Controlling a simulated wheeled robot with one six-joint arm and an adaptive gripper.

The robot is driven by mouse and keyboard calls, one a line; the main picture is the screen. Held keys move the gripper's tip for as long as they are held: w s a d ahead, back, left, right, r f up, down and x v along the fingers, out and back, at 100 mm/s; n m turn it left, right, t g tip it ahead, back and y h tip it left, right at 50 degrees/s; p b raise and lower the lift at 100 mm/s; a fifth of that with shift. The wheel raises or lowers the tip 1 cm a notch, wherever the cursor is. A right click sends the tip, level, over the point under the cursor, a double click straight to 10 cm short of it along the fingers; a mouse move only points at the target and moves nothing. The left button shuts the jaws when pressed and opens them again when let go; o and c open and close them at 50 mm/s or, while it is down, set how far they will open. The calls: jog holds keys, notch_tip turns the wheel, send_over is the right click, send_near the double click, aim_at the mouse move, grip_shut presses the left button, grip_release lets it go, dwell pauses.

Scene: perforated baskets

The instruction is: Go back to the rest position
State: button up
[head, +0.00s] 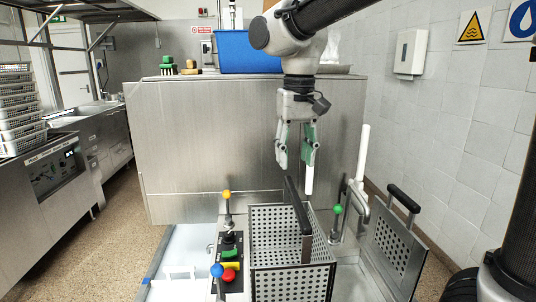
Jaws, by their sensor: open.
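My gripper (295,160) hangs down from the arm near the middle of the head view. Its two green-padded fingers are apart, with nothing seen between them. It is above the perforated metal basket (268,270), close to the top of the basket's upright black handle (299,208). I cannot tell whether the fingers touch the handle; a gap seems to lie between them. The basket stands upright on the light work surface, and its front bottom is cut off by the frame.
A perforated panel with a black handle (394,245) stands at the right. White upright rods (363,152) are near the gripper. Levers with yellow, blue (216,270) and green knobs flank the basket. A large steel cabinet (210,140) carrying a blue bin (248,52) stands behind.

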jog(key=s+d+f+t, duration=0.1)
jog(key=s+d, duration=0.4)
jog(key=d, duration=0.3)
jog(key=s+d+f+m+t, duration=0.1)
jog(key=s+d+f, duration=0.1)
jog(key=s+d, duration=0.3)
jog(key=s+d+f+t, duration=0.1)
jog(key=s+d, duration=0.4)
jog(key=d, duration=0.7)
jog(key=shift+s+f+m+t, duration=0.3)
jog(key=shift+s+m+t, duration=0.1)
jog(key=shift+t, duration=0.1)
